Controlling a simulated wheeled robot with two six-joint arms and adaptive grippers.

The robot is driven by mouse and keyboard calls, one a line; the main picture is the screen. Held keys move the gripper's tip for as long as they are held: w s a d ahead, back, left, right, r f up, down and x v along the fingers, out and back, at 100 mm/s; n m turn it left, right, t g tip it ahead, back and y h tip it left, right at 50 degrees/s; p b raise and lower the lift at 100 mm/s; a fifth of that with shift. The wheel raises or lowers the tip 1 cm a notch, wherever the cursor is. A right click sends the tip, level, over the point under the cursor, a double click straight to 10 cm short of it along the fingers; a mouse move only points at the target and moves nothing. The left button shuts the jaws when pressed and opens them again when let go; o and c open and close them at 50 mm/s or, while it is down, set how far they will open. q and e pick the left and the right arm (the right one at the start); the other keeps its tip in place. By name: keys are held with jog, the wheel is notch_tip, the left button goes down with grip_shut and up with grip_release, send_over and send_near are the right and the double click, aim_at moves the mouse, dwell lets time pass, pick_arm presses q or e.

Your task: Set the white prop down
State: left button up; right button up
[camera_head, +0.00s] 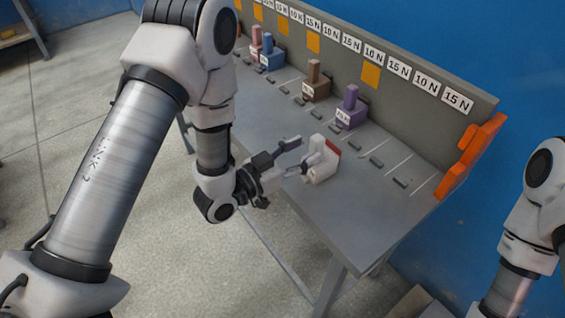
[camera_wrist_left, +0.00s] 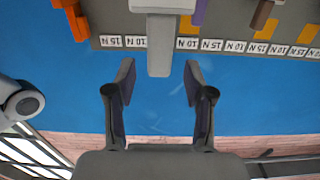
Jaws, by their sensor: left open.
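The white prop (camera_head: 321,168), a white block with a red part on its far side, appears to stand on the grey bench (camera_head: 320,208) near its front edge. My left gripper (camera_head: 300,156) is beside it, with its fingers spread. In the left wrist view the prop's pale grey post (camera_wrist_left: 160,48) reaches in between the tips of my open left gripper (camera_wrist_left: 160,82), with a gap on each side. The fingers hold nothing. My right gripper is out of view; only part of the right arm shows.
Purple (camera_head: 350,108), brown (camera_head: 315,82) and blue (camera_head: 270,52) blocks stand along the back of the bench, before a panel (camera_head: 400,55) with force labels. An orange bracket (camera_head: 470,155) is at the right end. Several small dark pieces lie between the white lines.

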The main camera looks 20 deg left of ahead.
pick_arm(q)
jog(key=v, duration=0.8)
notch_tip(320, 180, down, 12)
jog(key=s+n+g+y, duration=0.2)
jog(key=s+g+y, duration=0.1)
jog(key=g+y, duration=0.15)
jog(key=s+a+f+n+g+y, duration=0.2)
jog(key=s+f+g, duration=0.3)
jog(key=s+f, duration=0.3)
jog(key=s+a+f+n+g+y, duration=0.3)
jog(key=s+a+f+g, duration=0.2)
jog(key=s+f, duration=0.3)
jog(key=shift+s+a, duration=0.3)
jog(key=shift+s, duration=0.5)
jog(key=shift+r+g+y+p, duration=0.25)
jog(key=shift+r+p, duration=0.65)
jog(key=shift+r, duration=0.05)
